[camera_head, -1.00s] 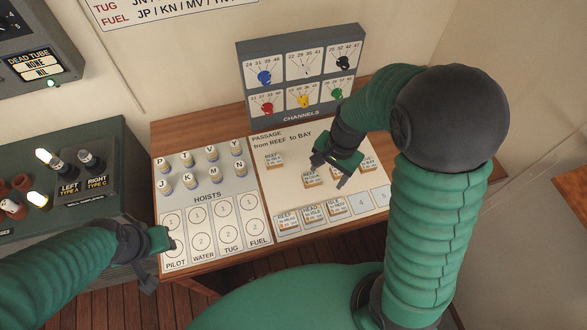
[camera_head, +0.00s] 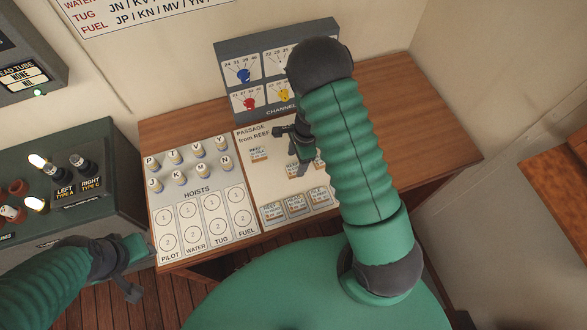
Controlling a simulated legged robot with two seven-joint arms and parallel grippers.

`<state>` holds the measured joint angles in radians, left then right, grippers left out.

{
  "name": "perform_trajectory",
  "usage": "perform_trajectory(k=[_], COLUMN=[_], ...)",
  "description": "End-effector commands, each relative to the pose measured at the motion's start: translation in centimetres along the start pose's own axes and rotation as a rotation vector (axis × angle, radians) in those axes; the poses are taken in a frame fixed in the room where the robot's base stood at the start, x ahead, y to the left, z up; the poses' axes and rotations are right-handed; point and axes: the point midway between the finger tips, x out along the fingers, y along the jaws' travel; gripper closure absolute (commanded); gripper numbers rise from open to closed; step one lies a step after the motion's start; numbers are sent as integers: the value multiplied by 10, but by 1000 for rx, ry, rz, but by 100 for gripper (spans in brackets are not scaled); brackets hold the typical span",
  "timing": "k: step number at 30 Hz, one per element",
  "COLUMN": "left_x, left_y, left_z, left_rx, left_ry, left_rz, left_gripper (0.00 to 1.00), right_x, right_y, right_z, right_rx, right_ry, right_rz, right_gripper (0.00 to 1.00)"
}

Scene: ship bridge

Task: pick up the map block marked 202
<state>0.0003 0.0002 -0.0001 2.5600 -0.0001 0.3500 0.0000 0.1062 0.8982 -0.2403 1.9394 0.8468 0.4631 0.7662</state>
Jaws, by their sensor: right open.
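Small map blocks lie on the white passage board (camera_head: 260,179). One block (camera_head: 258,154) is at its upper left, and another block (camera_head: 292,170) is partly hidden by my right arm. Three more blocks stand in the front row: left (camera_head: 271,211), middle (camera_head: 296,205), right (camera_head: 320,197). Their print is too small to read, so I cannot tell which is marked 202. My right gripper (camera_head: 288,152) is open and empty over the board, between the upper-left block and the partly hidden one. My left gripper (camera_head: 138,280) is off the desk's front left; its jaw state is unclear.
The channels panel (camera_head: 262,109) stands behind the board, partly covered by my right arm. The hoists board (camera_head: 197,190) with several lettered pegs lies left. A green tube cabinet (camera_head: 88,150) stands further left. Bare desk (camera_head: 420,130) is free at the right.

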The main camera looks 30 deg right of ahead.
Motion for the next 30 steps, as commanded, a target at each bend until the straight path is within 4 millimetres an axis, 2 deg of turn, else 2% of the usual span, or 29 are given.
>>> perform_trajectory(k=[2,6,13,28,30], left_x=[-8,-10,-9,-9,-9], left_y=[0,0,0,0,0], left_z=[-2,-2,-2,-2,-2], left_rx=[1,1,0,0,1], left_ry=[0,0,0,0,0], left_rz=[0,0,0,0,0], left_gripper=[64,64,64,64,64], right_x=[13,35,38,39,39], right_y=[4,4,4,3,3], right_z=[-1,2,6,1,1], right_rx=[3,0,-2,-1,0], right_ry=[1,4,7,3,5], right_rz=[5,3,-1,2,1], right_gripper=[35,35,35,99,100])
